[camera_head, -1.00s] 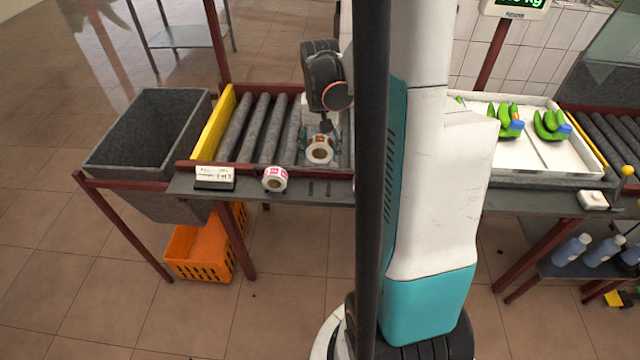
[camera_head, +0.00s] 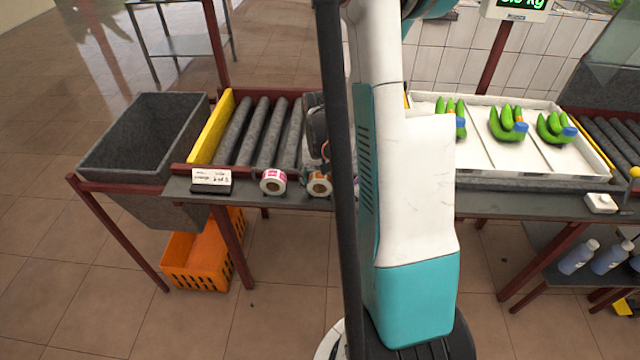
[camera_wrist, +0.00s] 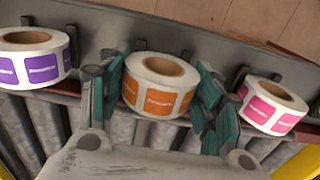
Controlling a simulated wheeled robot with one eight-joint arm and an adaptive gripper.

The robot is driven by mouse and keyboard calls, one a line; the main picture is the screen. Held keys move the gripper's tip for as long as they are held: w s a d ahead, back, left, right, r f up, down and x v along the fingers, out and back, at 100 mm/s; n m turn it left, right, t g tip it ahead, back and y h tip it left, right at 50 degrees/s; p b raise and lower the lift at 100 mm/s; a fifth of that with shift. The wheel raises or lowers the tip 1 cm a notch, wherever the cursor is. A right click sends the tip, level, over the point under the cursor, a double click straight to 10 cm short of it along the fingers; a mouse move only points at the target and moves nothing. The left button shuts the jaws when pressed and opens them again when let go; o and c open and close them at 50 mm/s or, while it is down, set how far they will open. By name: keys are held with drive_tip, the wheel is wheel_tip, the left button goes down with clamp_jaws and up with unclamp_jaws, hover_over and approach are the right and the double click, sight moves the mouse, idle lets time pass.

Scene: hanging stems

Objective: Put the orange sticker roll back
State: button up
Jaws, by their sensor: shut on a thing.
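The orange sticker roll (camera_head: 320,184) is at the grey ledge in front of the rollers, right of the pink sticker roll (camera_head: 273,181). In the wrist view the orange roll (camera_wrist: 160,86) is upright between the teal fingers of my gripper (camera_wrist: 163,80), which are shut on its sides. It stands in line with the pink roll (camera_wrist: 270,107) on the right and a purple sticker roll (camera_wrist: 34,58) on the left. Whether its underside touches the ledge is hidden. My column and arm cover much of the gripper in the head view.
A label printer or sign (camera_head: 211,181) stands left of the pink roll on the ledge (camera_head: 250,190). Behind are rollers (camera_head: 262,130) and a yellow rail (camera_head: 211,128). A grey bin (camera_head: 125,177) is at left. A white tray (camera_head: 480,103) with green bananas is at right.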

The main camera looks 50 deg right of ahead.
sight(320, 175)
drive_tip(key=o, duration=1.2)
wheel_tip(320, 175, up, 12)
drive_tip(key=p, duration=0.3)
drive_tip(key=shift+p, duration=0.4)
